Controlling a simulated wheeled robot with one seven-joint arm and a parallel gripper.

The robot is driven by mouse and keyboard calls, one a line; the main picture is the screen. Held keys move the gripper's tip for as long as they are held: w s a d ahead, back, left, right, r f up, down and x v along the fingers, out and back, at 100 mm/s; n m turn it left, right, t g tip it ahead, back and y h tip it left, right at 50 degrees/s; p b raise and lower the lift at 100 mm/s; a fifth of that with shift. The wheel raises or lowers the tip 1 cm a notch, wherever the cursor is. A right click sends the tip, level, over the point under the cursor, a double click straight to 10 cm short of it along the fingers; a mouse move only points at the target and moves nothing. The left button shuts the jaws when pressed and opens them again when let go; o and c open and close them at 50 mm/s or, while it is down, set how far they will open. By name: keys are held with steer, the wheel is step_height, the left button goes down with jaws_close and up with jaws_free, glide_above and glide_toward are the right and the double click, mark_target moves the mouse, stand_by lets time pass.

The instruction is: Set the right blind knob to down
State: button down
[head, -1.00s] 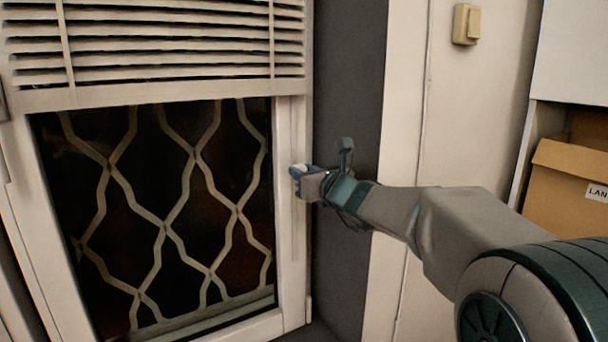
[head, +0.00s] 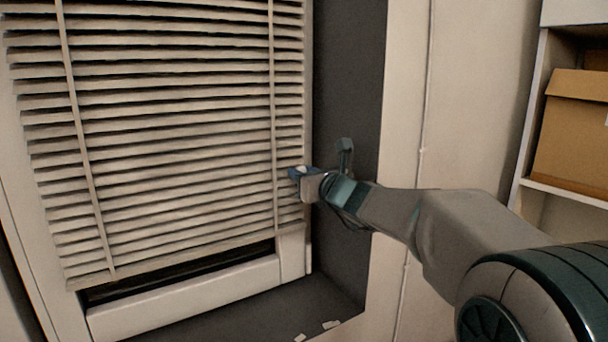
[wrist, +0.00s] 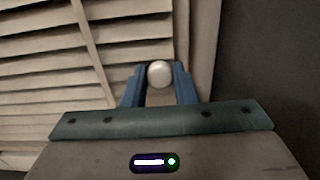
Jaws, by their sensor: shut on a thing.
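The right blind (head: 180,130) covers most of the window, its slats spread down to a bottom rail just above the sill part of the frame. The blind knob is a small white ball (wrist: 159,73) at the blind's right edge; it also shows in the head view (head: 300,171). My gripper (head: 299,174) is shut on the knob, with one blue finger on each side of it in the wrist view (wrist: 159,82). A dark strip of glass (head: 180,272) shows below the blind.
A dark grey wall recess (head: 345,90) lies just right of the window. A shelf (head: 570,192) with a cardboard box (head: 572,130) stands at the far right. Small white scraps (head: 331,324) lie on the dark ledge below.

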mark_target(293, 182)
steer(key=shift+f+b, duration=1.25)
steer(key=shift+f, duration=0.7)
steer(key=c, duration=1.2)
jaws_free()
steer(key=shift+d, duration=0.1)
steer(key=shift+s+r, duration=0.1)
steer(key=shift+r, duration=0.1)
steer(key=p+v, duration=0.3)
steer(key=v, duration=1)
steer(key=shift+s+d, duration=0.2)
steer(key=shift+s, duration=0.05)
